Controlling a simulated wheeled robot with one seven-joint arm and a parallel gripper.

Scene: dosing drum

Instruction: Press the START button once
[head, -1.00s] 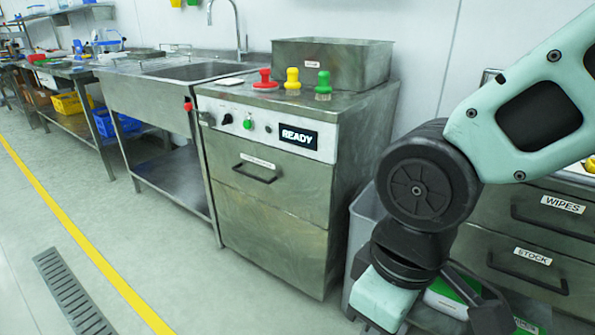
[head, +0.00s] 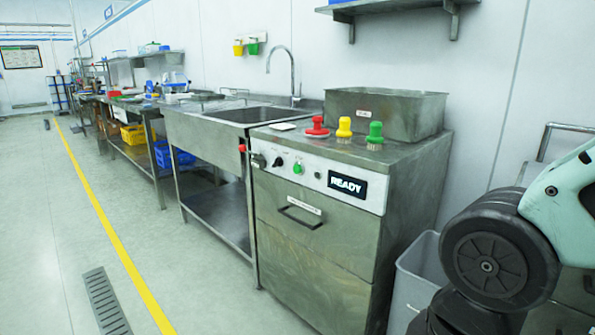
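The steel machine (head: 318,235) stands right of centre in the head view, with a light control panel along its upper front. On the panel are a black knob (head: 278,161), a green button (head: 298,168) and a dark display (head: 347,185) reading READY. No START label is legible on the green button. A small red knob or button (head: 242,148) sits at the panel's left end. Nothing touches the panel. My arm shows at the lower right, apart from the machine; my gripper is out of the picture.
Red (head: 317,128), yellow (head: 344,128) and green (head: 375,136) knobbed pieces stand on the machine top before a steel bin (head: 388,110). A drawer handle (head: 299,217) juts from the front. A grey waste bin (head: 420,268) stands right. The floor at left is clear.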

